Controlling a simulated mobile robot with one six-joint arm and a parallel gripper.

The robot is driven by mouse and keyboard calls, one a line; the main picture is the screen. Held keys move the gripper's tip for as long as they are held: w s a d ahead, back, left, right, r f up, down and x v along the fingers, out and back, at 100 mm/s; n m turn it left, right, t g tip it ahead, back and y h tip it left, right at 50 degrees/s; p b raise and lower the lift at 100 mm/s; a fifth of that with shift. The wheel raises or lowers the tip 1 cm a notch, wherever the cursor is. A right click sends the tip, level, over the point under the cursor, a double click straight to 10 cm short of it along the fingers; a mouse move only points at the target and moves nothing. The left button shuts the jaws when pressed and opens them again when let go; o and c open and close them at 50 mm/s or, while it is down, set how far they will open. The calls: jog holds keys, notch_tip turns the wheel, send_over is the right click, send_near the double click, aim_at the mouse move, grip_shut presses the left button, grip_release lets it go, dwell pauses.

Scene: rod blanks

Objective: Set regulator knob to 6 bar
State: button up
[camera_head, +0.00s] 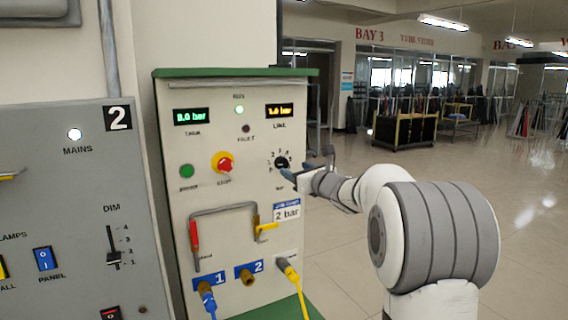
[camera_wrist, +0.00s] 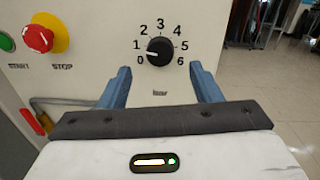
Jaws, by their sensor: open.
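The regulator knob (camera_wrist: 159,51) is a round black knob on the pale panel, ringed by a scale from 0 to 6. Its white mark points left, near the 1, as far as I can tell. In the head view the knob (camera_head: 281,162) sits at the right of the panel, under the LINE display (camera_head: 279,110), which appears to read 1.0 bar. My gripper (camera_wrist: 160,69) is open and empty. Its blue fingers stand apart to the lower left and lower right of the knob. In the head view my gripper (camera_head: 290,176) is just below and right of the knob.
A red stop button (camera_wrist: 38,38) and green start button (camera_head: 187,171) are left of the knob. Below are a bent pipe with a yellow lever (camera_head: 264,228), a 2 bar placard (camera_head: 287,211) and hose ports. A grey switch panel (camera_head: 75,200) stands left. Open floor lies right.

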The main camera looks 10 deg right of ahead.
aim_at(283, 164)
jog(key=p+x, duration=0.2)
jog(key=x, duration=0.4)
jog(key=shift+w, duration=0.1)
jog(key=c, duration=0.9)
jog(key=shift+a, duration=0.2)
jog(key=shift+c, duration=0.5)
jog(key=shift+d, duration=0.2)
jog(key=shift+f, duration=0.1)
